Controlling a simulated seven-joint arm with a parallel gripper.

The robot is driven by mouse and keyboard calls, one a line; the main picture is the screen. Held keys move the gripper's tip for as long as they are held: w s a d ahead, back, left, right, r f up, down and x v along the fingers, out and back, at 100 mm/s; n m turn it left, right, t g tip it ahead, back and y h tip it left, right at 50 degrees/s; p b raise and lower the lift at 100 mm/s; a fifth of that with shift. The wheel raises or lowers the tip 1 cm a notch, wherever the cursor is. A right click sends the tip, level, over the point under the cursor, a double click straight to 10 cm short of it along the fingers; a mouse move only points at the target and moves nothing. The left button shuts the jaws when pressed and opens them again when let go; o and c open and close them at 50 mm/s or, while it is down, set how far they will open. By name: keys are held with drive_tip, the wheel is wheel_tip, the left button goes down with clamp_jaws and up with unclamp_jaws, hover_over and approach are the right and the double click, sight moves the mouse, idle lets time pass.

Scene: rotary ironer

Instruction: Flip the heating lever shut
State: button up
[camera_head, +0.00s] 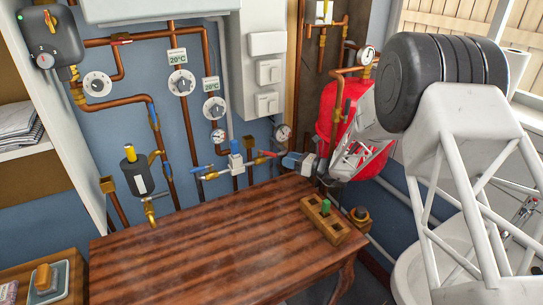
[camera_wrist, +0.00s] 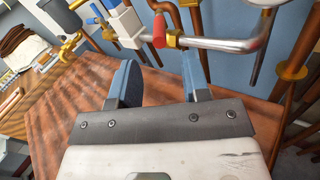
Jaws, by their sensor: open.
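Which fitting is the heating lever is not marked. A small red handle (camera_head: 265,153) sits on the pipework above the back of the table, right of a white and blue valve body (camera_head: 236,160). In the wrist view the red part (camera_wrist: 159,30) is seen end-on beside a brass fitting, just beyond and above the gap between my fingertips. My gripper (camera_head: 292,161) is just right of the red handle. Its two blue-padded fingers stand apart in the wrist view (camera_wrist: 160,72), with nothing between them. I see no clear contact with the red handle.
The wooden table (camera_head: 200,250) lies below; a small wooden block tray (camera_head: 335,236) stands at its right. A red tank (camera_head: 328,115) is behind my arm. Copper pipes, dials and a pressure gauge (camera_head: 282,132) crowd the wall. A blue handle (camera_head: 211,175) is left of the valve body.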

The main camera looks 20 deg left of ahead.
sight(271, 155)
drive_tip(key=shift+a, duration=0.15)
drive_tip(key=shift+w+a, duration=0.2)
drive_tip(key=shift+a, duration=1.05)
drive_tip(key=shift+w+a, duration=0.15)
drive_tip(key=shift+a, duration=1.1)
drive_tip(key=shift+w+a, duration=0.2)
drive_tip(key=shift+a, duration=1.05)
clamp_jaws()
